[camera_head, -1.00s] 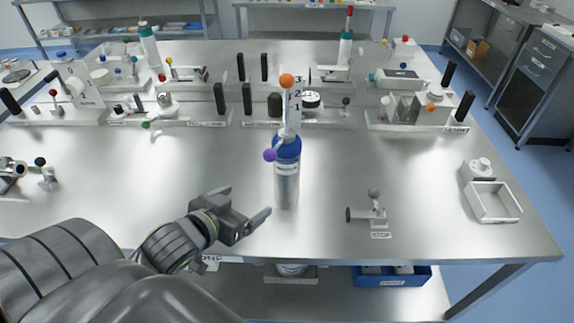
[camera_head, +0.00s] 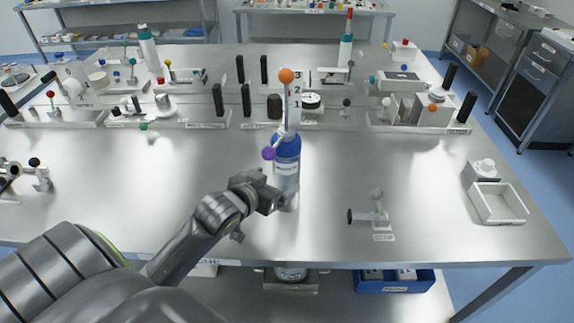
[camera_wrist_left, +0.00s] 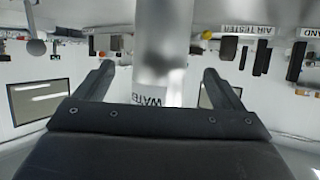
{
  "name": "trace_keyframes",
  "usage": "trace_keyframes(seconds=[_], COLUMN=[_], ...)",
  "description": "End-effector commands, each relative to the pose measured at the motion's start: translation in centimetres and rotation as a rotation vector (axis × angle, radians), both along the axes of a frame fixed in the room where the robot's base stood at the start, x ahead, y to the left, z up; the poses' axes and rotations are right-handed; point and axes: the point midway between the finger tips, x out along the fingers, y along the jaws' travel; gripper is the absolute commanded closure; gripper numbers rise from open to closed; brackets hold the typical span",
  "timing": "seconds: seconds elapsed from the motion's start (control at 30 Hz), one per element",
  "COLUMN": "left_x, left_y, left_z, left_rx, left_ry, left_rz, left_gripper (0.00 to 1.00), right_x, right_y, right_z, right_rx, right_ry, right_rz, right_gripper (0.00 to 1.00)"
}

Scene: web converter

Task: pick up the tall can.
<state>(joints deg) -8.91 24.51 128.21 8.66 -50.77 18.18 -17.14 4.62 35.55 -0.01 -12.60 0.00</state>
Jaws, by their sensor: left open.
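The tall can (camera_head: 286,180), silver with a blue upper part, stands upright near the table's front edge in the head view. My left gripper (camera_head: 270,193) is at its lower left side, low over the table, and hides part of its lower body. In the left wrist view the can's silver body (camera_wrist_left: 163,45) rises between the two spread fingers of my left gripper (camera_wrist_left: 158,70), with a gap on both sides. The gripper is open and holds nothing. A label reading "WATER" shows between the fingers. My right gripper is not in view.
Several fixtures line the table's back.

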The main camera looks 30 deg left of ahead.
Motion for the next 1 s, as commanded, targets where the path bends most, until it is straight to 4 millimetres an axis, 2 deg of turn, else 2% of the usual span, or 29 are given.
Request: trace_keyframes(seconds=[0.5,0.8,1.0], left_x=[4.6,4.9,4.8], left_y=[0.1,0.2,0.2], left_z=[-1.8,-2.0,-2.0], left_rx=[-0.001,0.001,0.001], left_ry=[0.000,-0.001,0.000], left_rz=[0.000,0.000,0.000], left_gripper=[0.10,0.10,0.37], right_x=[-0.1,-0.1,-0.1], right_y=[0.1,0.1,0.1], right_z=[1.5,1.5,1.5], right_rx=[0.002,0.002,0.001], right_ry=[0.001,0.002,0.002], right_rz=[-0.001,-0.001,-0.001], right_gripper=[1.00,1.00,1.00])
